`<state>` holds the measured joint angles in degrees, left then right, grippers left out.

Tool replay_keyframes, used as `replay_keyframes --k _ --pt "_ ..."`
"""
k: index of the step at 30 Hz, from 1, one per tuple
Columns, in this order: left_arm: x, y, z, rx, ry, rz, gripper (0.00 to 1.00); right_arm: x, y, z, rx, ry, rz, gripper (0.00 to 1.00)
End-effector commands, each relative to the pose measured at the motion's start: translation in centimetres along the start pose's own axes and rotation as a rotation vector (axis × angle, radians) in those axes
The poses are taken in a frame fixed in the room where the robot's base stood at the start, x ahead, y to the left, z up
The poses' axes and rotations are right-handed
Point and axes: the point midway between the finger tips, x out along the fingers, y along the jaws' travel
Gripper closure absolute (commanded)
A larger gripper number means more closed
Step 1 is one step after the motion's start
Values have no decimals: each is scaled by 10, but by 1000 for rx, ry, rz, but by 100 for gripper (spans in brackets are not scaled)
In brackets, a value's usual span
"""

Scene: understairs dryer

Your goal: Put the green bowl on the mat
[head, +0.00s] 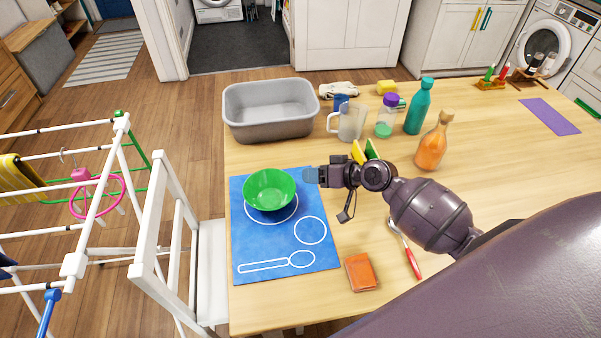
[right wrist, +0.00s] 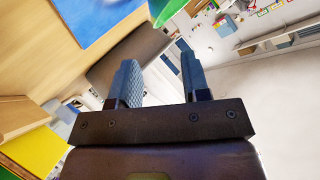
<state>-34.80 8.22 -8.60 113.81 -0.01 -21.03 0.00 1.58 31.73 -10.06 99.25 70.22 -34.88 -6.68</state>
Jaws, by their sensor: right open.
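The green bowl (head: 269,190) sits upright on the upper part of the blue mat (head: 250,247), over a white circle outline. The mat lies at the left edge of the wooden table and also bears a smaller circle and a spoon outline. My right gripper (head: 311,176) is just right of the bowl, with a small gap to its rim, and is open and empty. In the right wrist view its two fingers (right wrist: 158,80) stand apart, with part of the bowl (right wrist: 165,8) and the mat (right wrist: 90,22) beyond them. My left gripper is not in view.
A grey basin (head: 270,110) stands behind the mat. A clear jug (head: 350,122), a teal bottle (head: 419,106) and an orange bottle (head: 434,142) stand behind my right arm. An orange-brown wallet-like item (head: 361,272) and a red-handled utensil (head: 411,260) lie right of the mat.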

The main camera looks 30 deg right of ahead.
Motion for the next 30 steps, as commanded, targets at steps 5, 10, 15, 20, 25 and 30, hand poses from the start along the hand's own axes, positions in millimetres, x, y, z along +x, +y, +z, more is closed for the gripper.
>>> replay_keyframes --k 5,10,15,20,25,30 --pt "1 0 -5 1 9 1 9 -20 1 0 0 0 1 57" --pt "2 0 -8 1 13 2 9 -26 0 0 -1 0 0 57" --pt "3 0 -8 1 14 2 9 -26 0 0 0 0 0 57" --pt "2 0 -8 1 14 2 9 -26 0 0 0 0 0 57" --pt "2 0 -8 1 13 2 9 -26 0 0 0 0 0 57" --pt "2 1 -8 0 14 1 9 -26 0 0 1 0 0 57"
